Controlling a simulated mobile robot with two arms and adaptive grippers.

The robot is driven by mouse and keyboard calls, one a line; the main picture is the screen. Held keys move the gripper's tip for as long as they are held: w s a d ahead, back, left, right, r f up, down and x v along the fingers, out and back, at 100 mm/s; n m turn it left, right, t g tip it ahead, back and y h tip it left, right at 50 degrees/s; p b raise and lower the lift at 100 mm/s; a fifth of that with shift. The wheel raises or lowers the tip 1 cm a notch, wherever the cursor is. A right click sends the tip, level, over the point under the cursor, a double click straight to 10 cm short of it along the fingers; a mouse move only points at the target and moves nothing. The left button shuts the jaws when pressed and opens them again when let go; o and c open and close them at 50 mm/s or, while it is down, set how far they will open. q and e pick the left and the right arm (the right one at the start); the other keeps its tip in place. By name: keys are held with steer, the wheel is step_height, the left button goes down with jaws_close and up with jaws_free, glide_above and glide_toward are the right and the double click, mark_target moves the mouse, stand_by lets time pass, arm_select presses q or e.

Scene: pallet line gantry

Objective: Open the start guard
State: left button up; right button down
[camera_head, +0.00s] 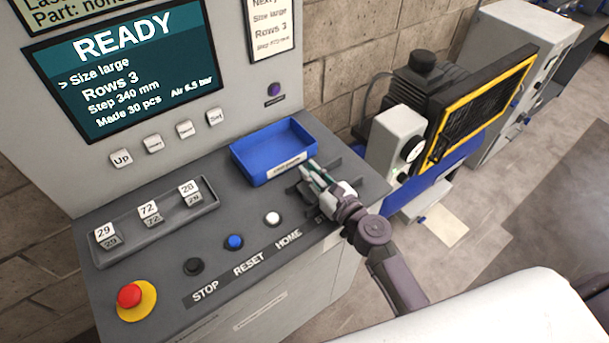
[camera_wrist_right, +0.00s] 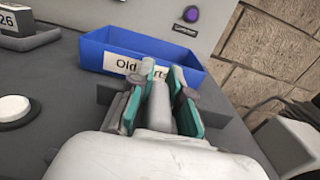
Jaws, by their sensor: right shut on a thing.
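The start guard (camera_wrist_right: 109,94) is a dark grey piece on the console top, just in front of the blue tray. Its dark edges show on both sides of my right gripper (camera_wrist_right: 160,92) in the wrist view. In the head view the right gripper (camera_head: 312,174) reaches in from the right and covers most of the guard. Its teal-padded fingers are shut on a grey part between them, which looks like part of the guard. The start button is hidden, and I cannot tell the guard's angle. My left gripper is not in view.
The blue tray (camera_head: 254,165) stands close behind the fingers. White (camera_head: 273,218), blue (camera_head: 235,242) and black (camera_head: 193,266) buttons lie to the left, then a red emergency stop (camera_head: 130,296). The screen (camera_head: 137,65) reads READY. A yellow-framed machine (camera_head: 480,105) stands right.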

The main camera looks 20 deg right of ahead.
mark_target(329, 163)
steer(key=d, duration=0.1)
steer(key=w+d, duration=0.1)
steer(key=d, duration=0.1)
steer(key=w+d, duration=0.1)
steer(key=d, duration=0.1)
steer(key=shift+d+b, duration=0.1)
steer(key=shift+b, duration=0.2)
steer(key=shift+s, duration=0.1)
steer(key=c, duration=1.1)
jaws_free()
steer(key=shift+s, duration=0.1)
steer(key=v, duration=1.1)
steer(key=shift+s+d, duration=0.1)
steer(key=shift+s, duration=0.3)
